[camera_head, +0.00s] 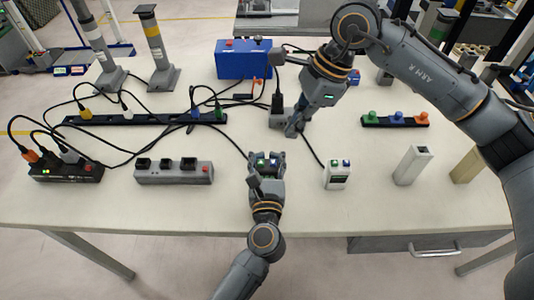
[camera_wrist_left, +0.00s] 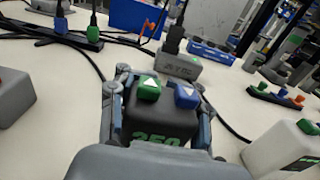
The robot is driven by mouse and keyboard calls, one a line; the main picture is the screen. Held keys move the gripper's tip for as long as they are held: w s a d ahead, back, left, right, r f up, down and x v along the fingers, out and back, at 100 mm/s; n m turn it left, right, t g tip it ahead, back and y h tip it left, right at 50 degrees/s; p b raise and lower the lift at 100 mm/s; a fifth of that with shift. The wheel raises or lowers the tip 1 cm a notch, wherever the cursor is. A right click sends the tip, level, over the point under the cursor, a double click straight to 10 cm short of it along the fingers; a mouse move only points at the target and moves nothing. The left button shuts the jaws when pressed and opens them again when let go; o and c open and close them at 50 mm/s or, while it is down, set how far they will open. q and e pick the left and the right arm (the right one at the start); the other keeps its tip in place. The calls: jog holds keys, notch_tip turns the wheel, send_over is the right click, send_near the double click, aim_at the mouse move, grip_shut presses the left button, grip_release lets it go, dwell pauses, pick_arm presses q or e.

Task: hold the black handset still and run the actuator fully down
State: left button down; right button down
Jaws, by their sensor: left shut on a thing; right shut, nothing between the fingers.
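The black handset (camera_wrist_left: 160,122) sits between the fingers of my left gripper (camera_wrist_left: 160,105) in the left wrist view. Its green button (camera_wrist_left: 149,88) and blue button (camera_wrist_left: 187,96) carry white triangles; green digits on its face are partly cut off. In the head view the handset (camera_head: 266,161) is at the table's front middle, with my left gripper (camera_head: 266,168) shut on it from the front. My right gripper (camera_head: 293,129) is shut and empty, pointing down behind the handset, apart from its buttons. Two grey upright columns (camera_head: 157,48) (camera_head: 93,38) stand at the back left; which is the actuator is unclear.
A white handset (camera_head: 338,174) stands just right of the black one. A grey box (camera_head: 277,117) with a black plug is close to my right gripper. Power strips (camera_head: 174,172) (camera_head: 66,170) and loose cables fill the left. A blue box (camera_head: 243,60) stands behind.

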dwell(0.5)
jog(key=shift+s+a+r+n+t+y, duration=0.15)
jog(key=shift+a+r+n+t+y, duration=0.15)
jog(key=shift+a+n+t+y, duration=0.4)
jog(key=shift+s+a+r+n+t+y, duration=0.15)
jog(key=shift+a+r+n+t+y, duration=0.25)
jog(key=shift+y, duration=0.45)
jog(key=shift+s+a+r+n+t+y, duration=0.15)
jog(key=shift+a+n+t+y, duration=0.35)
jog(key=shift+t+y, duration=0.25)
jog(key=shift+f, duration=0.1)
send_near(264, 162)
jog(key=shift+w+r+x, duration=0.1)
jog(key=shift+w+x, duration=0.05)
jog(key=shift+x, duration=0.7)
jog(key=shift+w+r+x, duration=0.1)
jog(key=shift+w+x, duration=0.05)
jog(key=shift+x, duration=0.7)
jog(key=shift+w+r+x, duration=0.1)
jog(key=shift+w+x, duration=0.05)
jog(key=shift+x, duration=0.65)
jog(key=shift+a, duration=0.2)
jog(key=shift+f, duration=0.4)
jog(key=shift+f, duration=0.5)
dwell(1.2)
